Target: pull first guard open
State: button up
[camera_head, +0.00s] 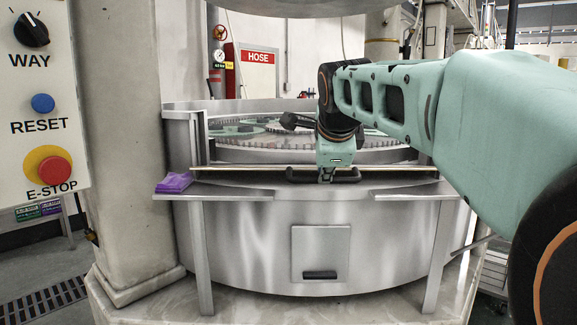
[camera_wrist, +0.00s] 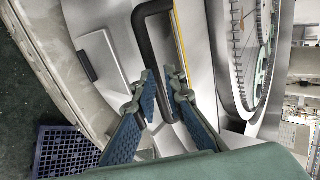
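The first guard's long rail with a thin yellow edge (camera_head: 240,169) runs across the front of the round lapping machine. A black bar handle (camera_head: 346,178) sits at its middle. The handle also shows in the wrist view (camera_wrist: 147,40), rising between and beyond my fingertips. My gripper (camera_head: 326,176) is at the middle of the handle. In the wrist view my two fingers (camera_wrist: 164,84) stand on either side of the bar, close to it. Whether the pads press on it is not clear. The guard looks lowered, in front of the toothed plate (camera_head: 290,143).
A panel with a small black pull (camera_head: 320,255) is below. A control box (camera_head: 43,110) with an E-stop stands at left. A blue crate (camera_wrist: 66,150) is on the floor.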

jog(key=o, duration=0.4)
jog(key=shift+w+r, duration=0.1)
jog(key=shift+r, duration=5.05)
